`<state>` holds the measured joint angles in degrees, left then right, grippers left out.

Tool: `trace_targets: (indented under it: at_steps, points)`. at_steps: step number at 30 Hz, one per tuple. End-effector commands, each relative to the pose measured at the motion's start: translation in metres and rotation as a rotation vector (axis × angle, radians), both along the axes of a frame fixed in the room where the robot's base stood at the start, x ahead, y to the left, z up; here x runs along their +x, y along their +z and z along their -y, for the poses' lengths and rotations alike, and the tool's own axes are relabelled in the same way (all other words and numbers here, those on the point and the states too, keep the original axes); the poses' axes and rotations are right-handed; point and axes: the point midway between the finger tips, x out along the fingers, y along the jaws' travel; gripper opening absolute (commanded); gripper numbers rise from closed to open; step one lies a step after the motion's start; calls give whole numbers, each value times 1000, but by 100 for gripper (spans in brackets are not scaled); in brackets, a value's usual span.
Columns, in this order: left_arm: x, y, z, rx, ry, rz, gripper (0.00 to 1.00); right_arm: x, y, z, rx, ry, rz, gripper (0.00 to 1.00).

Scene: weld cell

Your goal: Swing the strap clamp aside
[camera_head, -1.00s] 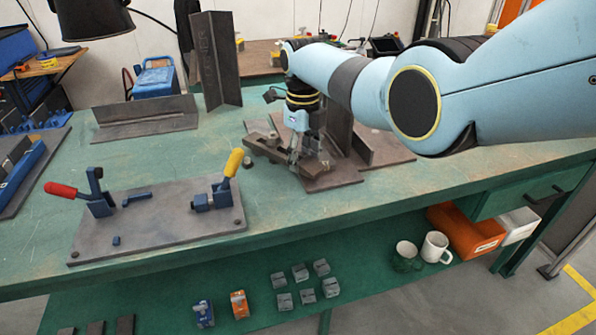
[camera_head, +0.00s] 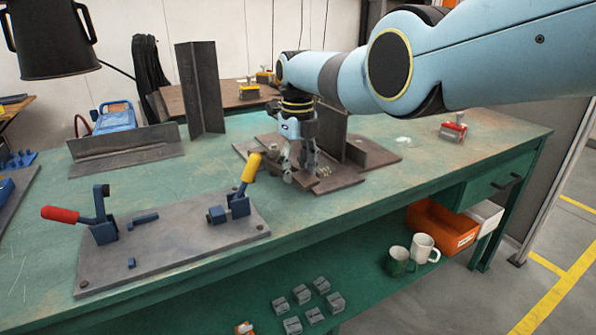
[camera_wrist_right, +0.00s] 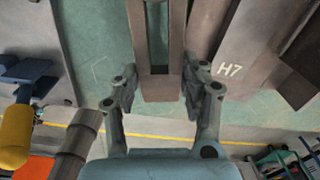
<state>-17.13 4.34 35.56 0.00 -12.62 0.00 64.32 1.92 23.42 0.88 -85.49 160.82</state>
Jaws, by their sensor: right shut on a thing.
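The strap clamp (camera_wrist_right: 160,87) is a flat brown-grey steel bar. In the head view, my right gripper (camera_head: 303,168) points down at the front left of the brown base plate (camera_head: 340,183). There the gripper hides most of the strap, and its pivot cannot be made out. My left gripper is in neither view.
Upright steel plates (camera_head: 370,153) stand close behind and right of my right gripper. A plate with toggle clamps (camera_head: 175,246) lies left; its yellow handle (camera_head: 251,167) rises near the gripper. The green bench top (camera_head: 440,155) has free room to the right.

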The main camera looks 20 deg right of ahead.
Motion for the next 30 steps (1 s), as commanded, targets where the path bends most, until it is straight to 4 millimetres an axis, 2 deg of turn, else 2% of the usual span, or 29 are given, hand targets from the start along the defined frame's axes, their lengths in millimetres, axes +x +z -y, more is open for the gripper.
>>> trace_targets:
  at_steps: [5, 6, 11, 19, 23, 26, 30]
  points:
    - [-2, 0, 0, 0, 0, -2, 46, 1, 1, -1, 3, 1, 5, 0]
    - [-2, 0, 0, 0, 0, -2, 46, 1, 1, -1, 3, 1, 5, 47]
    - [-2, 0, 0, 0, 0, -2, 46, 1, 1, -1, 1, 1, 4, 67]
    - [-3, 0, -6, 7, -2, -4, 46, 1, 1, 0, 1, 1, 3, 67]
    - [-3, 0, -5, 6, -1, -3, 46, 2, 9, 0, 1, 1, 5, 67]
    - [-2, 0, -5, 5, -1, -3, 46, 2, 23, 0, 1, 1, 7, 67]
    - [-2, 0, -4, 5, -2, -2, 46, 2, 54, 0, 0, 1, 8, 67]
